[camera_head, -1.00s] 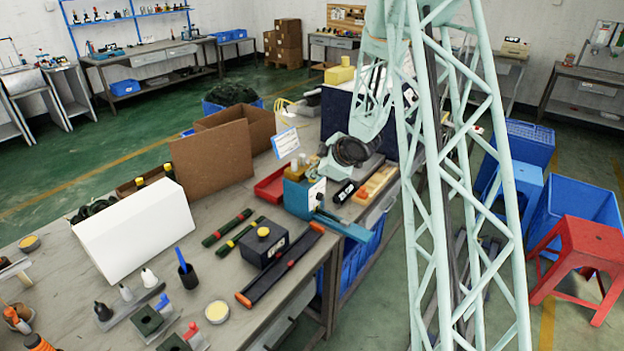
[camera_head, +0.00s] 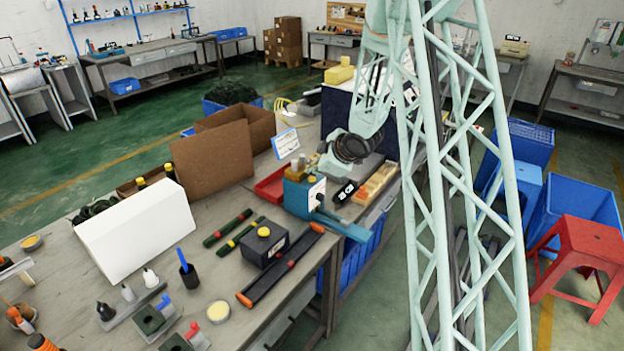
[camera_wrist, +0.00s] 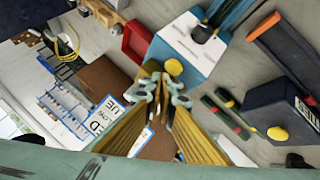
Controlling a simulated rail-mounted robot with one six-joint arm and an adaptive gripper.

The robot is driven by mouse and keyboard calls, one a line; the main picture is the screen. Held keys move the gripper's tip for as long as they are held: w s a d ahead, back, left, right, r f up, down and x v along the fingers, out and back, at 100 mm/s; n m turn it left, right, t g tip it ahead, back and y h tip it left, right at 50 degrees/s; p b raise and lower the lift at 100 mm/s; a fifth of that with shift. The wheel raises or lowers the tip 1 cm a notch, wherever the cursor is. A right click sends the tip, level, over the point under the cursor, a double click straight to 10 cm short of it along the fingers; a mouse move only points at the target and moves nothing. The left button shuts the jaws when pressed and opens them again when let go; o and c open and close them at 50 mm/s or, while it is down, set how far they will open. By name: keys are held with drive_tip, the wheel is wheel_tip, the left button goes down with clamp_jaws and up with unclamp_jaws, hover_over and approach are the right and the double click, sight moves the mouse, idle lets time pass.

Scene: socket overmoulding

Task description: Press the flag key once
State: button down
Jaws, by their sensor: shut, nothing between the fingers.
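I cannot make out a key marked with a flag in either view. A blue machine (camera_head: 299,199) with a white front panel and a dark knob stands near the bench's right edge; in the wrist view its blue and white body (camera_wrist: 188,48) lies beyond my fingers. A yellow round button (camera_wrist: 174,66) shows by that body, close to my fingertips in the picture; whether they touch is unclear. My gripper (camera_wrist: 163,88) is shut and empty. In the head view my wrist hangs just behind and above the machine, and the fingertips are hard to make out.
A dark box (camera_head: 264,246) with a yellow button stands in front of the machine. A red tray (camera_head: 271,186) lies behind it, and a sign (camera_head: 285,143) stands nearby. A cardboard box (camera_head: 213,160) and a white box (camera_head: 133,230) stand to the left.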

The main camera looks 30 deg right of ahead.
drive_tip(key=shift+r, duration=0.15)
drive_tip(key=shift+r+p, duration=1.9)
drive_tip(key=shift+r, duration=0.45)
drive_tip(key=shift+r, duration=0.1)
wheel_tip(320, 180, up, 15)
drive_tip(key=m+g+h+b, duration=0.1)
drive_tip(key=m+h, duration=0.2)
hover_over(312, 179)
drive_tip(key=s+a, duration=0.3)
drive_tip(key=s, duration=0.5)
drive_tip(key=s+a+r+m+g, duration=0.1)
drive_tip(key=s+a+r+m, duration=0.3)
drive_tip(key=s+r, duration=0.7)
drive_tip(key=s+a+m+g+b, duration=0.1)
drive_tip(key=s+a, duration=0.4)
drive_tip(key=s, duration=0.8)
drive_tip(key=s+a+m+g+y, duration=0.1)
drive_tip(key=s+a, duration=0.5)
drive_tip(key=s, duration=0.7)
drive_tip(key=s+a+r+m+g+b, duration=0.1)
drive_tip(key=s+a, duration=0.5)
drive_tip(key=s, duration=0.7)
drive_tip(key=shift+s+a+m+y+b, duration=0.25)
drive_tip(key=shift+s+m+y+b, duration=0.05)
drive_tip(key=shift+y+b, duration=0.1)
